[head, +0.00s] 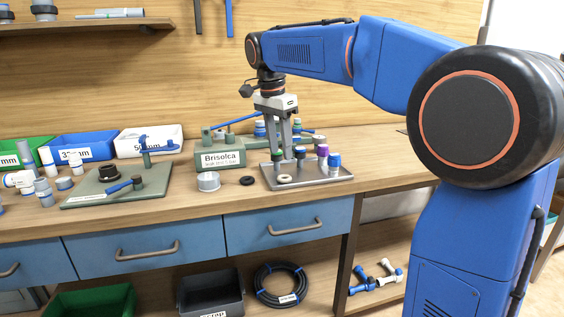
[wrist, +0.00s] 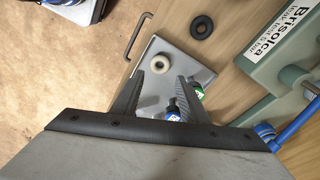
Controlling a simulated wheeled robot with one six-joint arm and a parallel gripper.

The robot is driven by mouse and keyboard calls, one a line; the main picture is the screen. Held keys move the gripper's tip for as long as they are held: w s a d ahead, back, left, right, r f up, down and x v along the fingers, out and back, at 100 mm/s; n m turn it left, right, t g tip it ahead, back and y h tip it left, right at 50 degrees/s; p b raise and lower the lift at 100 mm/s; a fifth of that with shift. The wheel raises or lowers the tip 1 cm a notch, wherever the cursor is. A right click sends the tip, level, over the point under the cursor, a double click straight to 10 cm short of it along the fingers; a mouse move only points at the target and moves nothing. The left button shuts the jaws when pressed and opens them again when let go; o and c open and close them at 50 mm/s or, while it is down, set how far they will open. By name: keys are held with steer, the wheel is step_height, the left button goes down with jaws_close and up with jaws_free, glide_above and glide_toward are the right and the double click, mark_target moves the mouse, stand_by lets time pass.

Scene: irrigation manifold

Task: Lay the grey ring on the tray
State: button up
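A pale grey ring (head: 284,178) lies flat on the grey metal tray (head: 318,181), near its front left part. In the wrist view the ring (wrist: 159,64) lies on the tray (wrist: 203,71) just beyond my fingertips. My gripper (head: 286,157) points down over the tray's back left part. In the wrist view my gripper (wrist: 161,77) has its two fingers spread apart, with nothing seen held between them. A black ring (head: 247,180) lies on the bench left of the tray, and also shows in the wrist view (wrist: 201,27).
Several small capped bottles stand on the tray, including a blue one (head: 334,161). A green Brisolca test block (head: 220,153) stands behind left. A grey cup (head: 208,181) and a green plate with fittings (head: 120,190) are farther left. The bench right of the tray is clear.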

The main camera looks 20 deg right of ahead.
steer(key=shift+s+a+r, duration=0.1)
steer(key=shift+a+r, duration=0.05)
steer(key=shift+r, duration=0.95)
steer(key=shift+s+a+r, duration=0.1)
steer(key=shift+a+r, duration=0.05)
steer(key=shift+r, duration=0.9)
steer(key=s+d+f+n+t+y, duration=0.1)
steer(key=s+d+f+n, duration=0.25)
steer(key=s, duration=0.45)
steer(key=s+d+f+n+t, duration=0.1)
steer(key=s+d+f+n, duration=0.2)
steer(key=s+f, duration=0.35)
steer(key=s+d+f+n+t, duration=0.2)
steer(key=s+f+n, duration=0.5)
steer(key=s+f, duration=0.9)
steer(key=shift+s+d+f+y, duration=0.15)
steer(key=shift+s+d+y, duration=0.15)
steer(key=shift+s, duration=0.7)
